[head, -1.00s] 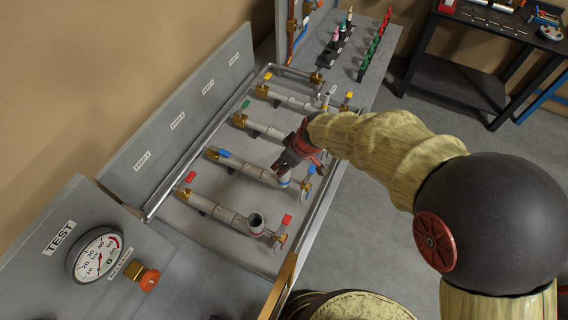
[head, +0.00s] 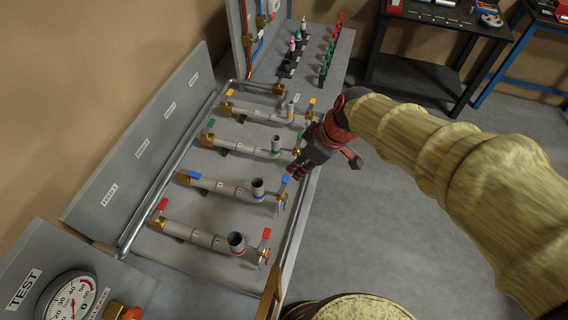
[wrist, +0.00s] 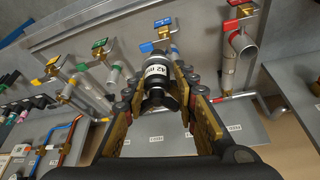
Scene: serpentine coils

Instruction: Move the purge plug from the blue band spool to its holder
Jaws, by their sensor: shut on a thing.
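My gripper (head: 301,168) is shut on the purge plug (wrist: 157,72), a dark plug with a white label that sits between the fingers in the wrist view. In the head view the plug is mostly hidden by the fingers. The blue band spool (head: 258,188) stands on the bench just left of my gripper, its top open and empty. A black rack (head: 289,70) with pink, green and pale plugs stands at the far end of the bench; I cannot tell which seat is this plug's holder.
Spools with green (head: 276,146), yellow (head: 290,110) and red (head: 236,242) markings stand in line with the blue one. Lever valves and pipes sit around them. A red and green rack (head: 329,52) stands at the far right of the bench.

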